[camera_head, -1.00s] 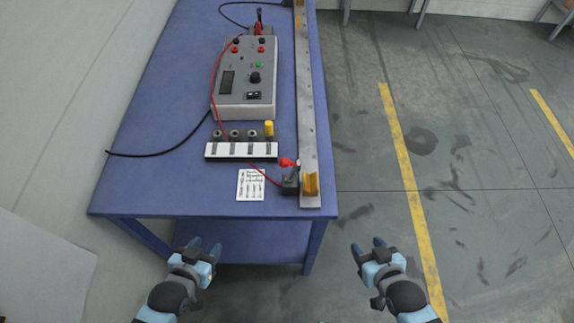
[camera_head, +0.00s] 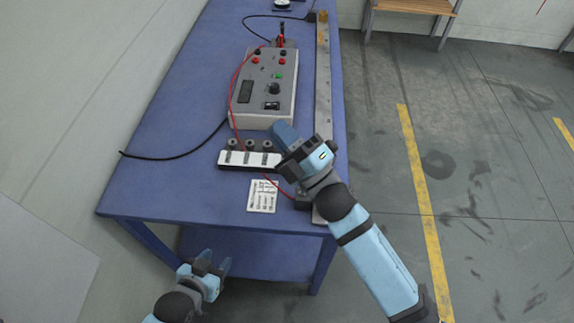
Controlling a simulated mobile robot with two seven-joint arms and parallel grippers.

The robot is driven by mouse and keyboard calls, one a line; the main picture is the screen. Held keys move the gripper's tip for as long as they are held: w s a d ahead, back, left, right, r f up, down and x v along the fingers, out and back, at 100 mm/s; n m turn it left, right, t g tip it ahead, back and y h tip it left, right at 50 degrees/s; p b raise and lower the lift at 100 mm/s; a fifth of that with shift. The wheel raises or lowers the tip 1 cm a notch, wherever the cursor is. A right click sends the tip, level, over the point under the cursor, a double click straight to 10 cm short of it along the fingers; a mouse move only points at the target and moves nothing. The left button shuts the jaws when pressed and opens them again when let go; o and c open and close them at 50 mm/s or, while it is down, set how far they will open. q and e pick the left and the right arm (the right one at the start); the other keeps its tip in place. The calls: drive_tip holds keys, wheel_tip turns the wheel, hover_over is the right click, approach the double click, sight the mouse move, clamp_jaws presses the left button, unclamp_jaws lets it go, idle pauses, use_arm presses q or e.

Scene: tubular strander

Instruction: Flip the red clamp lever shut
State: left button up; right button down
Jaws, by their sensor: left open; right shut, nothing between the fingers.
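The red clamp lever is hidden behind my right gripper and forearm in the head view. Only part of its dark block (camera_head: 301,203) shows at the table's front right corner, beside the long metal rail (camera_head: 323,98). My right gripper (camera_head: 281,131) is shut and empty. It reaches over the table from the right, its fingertips in front of the grey instrument box in the picture; I cannot tell whether they touch anything. My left gripper (camera_head: 213,263) is open and empty, low in front of the table's front edge.
A blue table (camera_head: 150,185) carries the grey instrument box (camera_head: 262,85), a white strip (camera_head: 248,160) with several dark round parts, a printed card (camera_head: 263,196) and red and black cables. The table's left side is mostly clear. A wooden bench (camera_head: 418,6) stands at the back right.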

drive_tip(key=s+a+r+n+g+y+b, duration=0.15)
drive_tip(key=s+a+r+n+g, duration=0.35)
drive_tip(key=n+g, duration=0.6)
drive_tip(key=s+a+r+n+g+y, duration=0.25)
drive_tip(key=a+n+g, duration=0.35)
drive_tip(key=n+g, duration=0.5)
drive_tip(key=s+a+f+n+g+h, duration=0.45)
drive_tip(key=n+h, duration=0.55)
drive_tip(key=n, duration=0.6)
drive_tip(key=w+d+f+n+t+h+b, duration=0.2)
drive_tip(key=w+d+f+n+t+h, duration=0.15)
drive_tip(key=f+n+t+h, duration=0.4)
drive_tip(key=w+d+r+n+t+h, duration=0.1)
drive_tip(key=w+d+r+t+h, duration=0.2)
drive_tip(key=w+d+h, duration=0.3)
drive_tip(key=w+t+h, duration=0.1)
drive_tip(key=w+h, duration=0.1)
drive_tip(key=w, duration=0.2)
drive_tip(key=shift+w+d, duration=0.15)
drive_tip(key=shift+d, duration=0.05)
